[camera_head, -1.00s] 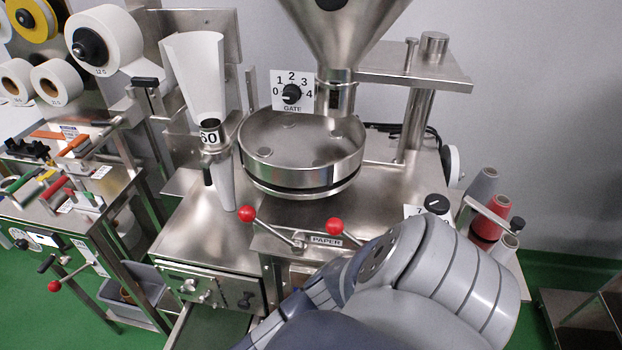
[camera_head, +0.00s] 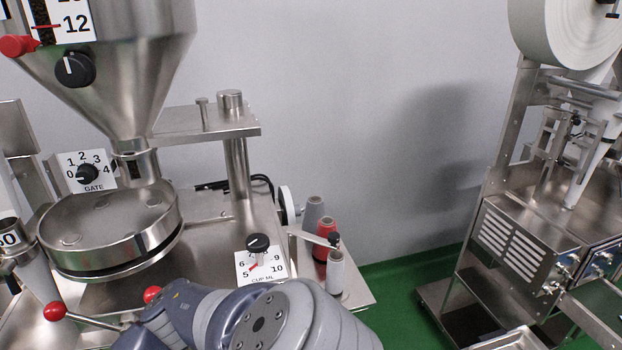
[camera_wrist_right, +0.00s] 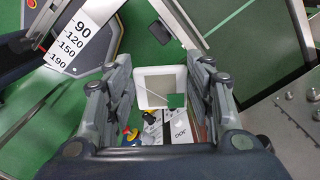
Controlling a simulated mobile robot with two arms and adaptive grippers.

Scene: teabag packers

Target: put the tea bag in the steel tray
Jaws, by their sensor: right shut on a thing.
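In the right wrist view, the tea bag (camera_wrist_right: 158,78) is a pale square with a white border, a thin string and a small green tag. It sits between the two fingers of my right gripper (camera_wrist_right: 163,84), which is shut on it. In the head view, a steel tray (camera_head: 512,340) shows only partly, cut off by the bottom edge at the right. The gripper and tea bag are not visible in the head view; only part of my arm shows at the bottom. My left gripper is in neither view.
A steel hopper machine with a round pan (camera_head: 110,228) and a cup dial (camera_head: 258,243) stands at the left. Thread spools (camera_head: 325,240) stand on its right corner. Another steel machine (camera_head: 530,235) with a white paper roll (camera_head: 565,30) is at the right. Green floor (camera_head: 415,300) lies between.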

